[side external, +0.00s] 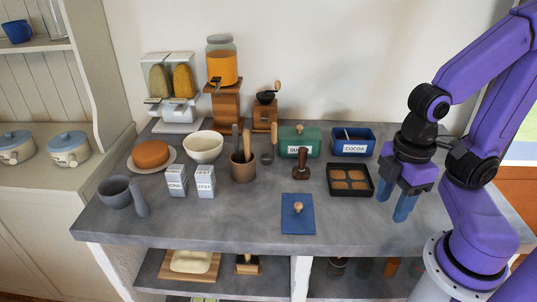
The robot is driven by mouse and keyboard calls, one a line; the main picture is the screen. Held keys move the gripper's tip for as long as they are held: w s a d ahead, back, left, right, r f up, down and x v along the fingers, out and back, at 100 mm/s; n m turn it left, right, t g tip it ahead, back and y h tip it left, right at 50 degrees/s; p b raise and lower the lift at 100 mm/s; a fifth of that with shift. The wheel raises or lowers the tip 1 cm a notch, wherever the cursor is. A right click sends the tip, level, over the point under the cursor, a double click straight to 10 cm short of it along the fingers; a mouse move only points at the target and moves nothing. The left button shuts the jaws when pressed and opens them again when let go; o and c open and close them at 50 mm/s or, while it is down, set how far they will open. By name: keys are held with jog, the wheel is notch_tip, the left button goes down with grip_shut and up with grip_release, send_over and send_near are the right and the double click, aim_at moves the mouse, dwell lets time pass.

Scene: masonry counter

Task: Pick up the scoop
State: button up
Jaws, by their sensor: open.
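My gripper (394,201) is at the right of the counter, pointing down with its two blue fingers apart and nothing between them. It is right of a dark baking tin and in front of the blue bin labelled COCOA (352,149). A tool with an upright wooden handle and a small round dark end (267,158) stands between the wooden crock and the green bin. It may be the scoop, but it is too small to be sure.
The dark tin (350,181) holds several brown pieces. A green bin (300,141), a wooden stamp (302,163), a blue mat with a knob (298,213), a utensil crock (243,168) and a white bowl (203,146) stand leftward. The front right counter is clear.

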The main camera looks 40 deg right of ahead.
jog(key=n+t+h, duration=1.1)
jog(key=n+t, duration=0.3)
jog(key=n, duration=0.2)
send_near(274, 133)
jog(key=x, duration=1.2)
jog(key=shift+w+d, duration=0.3)
jog(key=shift+c, duration=0.3)
grip_shut()
